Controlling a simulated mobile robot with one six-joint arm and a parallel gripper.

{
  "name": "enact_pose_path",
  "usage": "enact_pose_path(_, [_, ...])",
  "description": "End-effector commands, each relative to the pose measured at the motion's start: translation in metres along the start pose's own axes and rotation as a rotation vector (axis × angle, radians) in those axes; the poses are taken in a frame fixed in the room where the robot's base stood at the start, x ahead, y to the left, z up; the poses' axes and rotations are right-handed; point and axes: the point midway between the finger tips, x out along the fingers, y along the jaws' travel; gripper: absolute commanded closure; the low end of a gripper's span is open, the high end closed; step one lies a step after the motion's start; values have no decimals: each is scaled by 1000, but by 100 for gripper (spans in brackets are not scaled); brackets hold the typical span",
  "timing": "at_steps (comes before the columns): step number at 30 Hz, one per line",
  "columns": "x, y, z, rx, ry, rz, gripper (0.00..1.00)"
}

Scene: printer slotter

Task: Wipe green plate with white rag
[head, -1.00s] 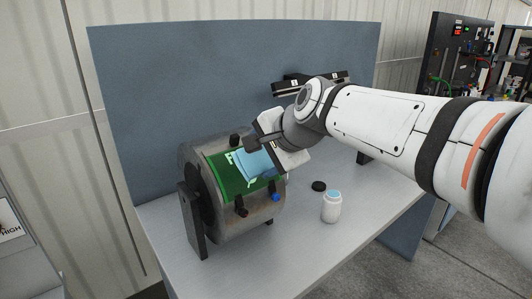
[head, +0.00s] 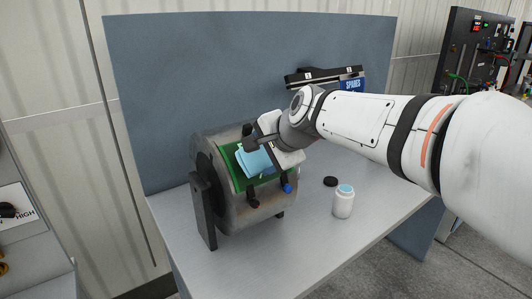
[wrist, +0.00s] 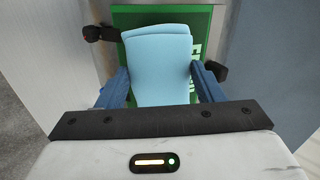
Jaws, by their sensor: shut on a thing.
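The rag looks light blue rather than white. It lies over the middle of the green plate (head: 271,180) in the head view (head: 255,161) and shows folded in the wrist view (wrist: 160,62). The green plate is on the curved face of a grey metal drum (head: 232,207); pale lettering shows beside the rag in the wrist view (wrist: 195,62). My gripper (head: 262,152) is shut on the rag from above, with a blue finger on each side of it in the wrist view (wrist: 161,84). The rag appears against the plate, but exact contact is unclear.
Dark knobs (head: 252,197) and a blue knob (head: 288,188) sit on the drum beside the plate. A white bottle (head: 343,204) and a black cap (head: 330,181) stand on the grey table (head: 300,240). A blue-grey panel (head: 200,70) rises behind, with a SPARES bin (head: 352,86).

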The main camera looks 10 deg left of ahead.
Motion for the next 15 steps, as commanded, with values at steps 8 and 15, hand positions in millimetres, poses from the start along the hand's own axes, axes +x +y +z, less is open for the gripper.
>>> enact_pose_path(8, [0,0,0,-1,0,0,57])
enact_pose_path(15, [3,0,1,-1,-1,0,57])
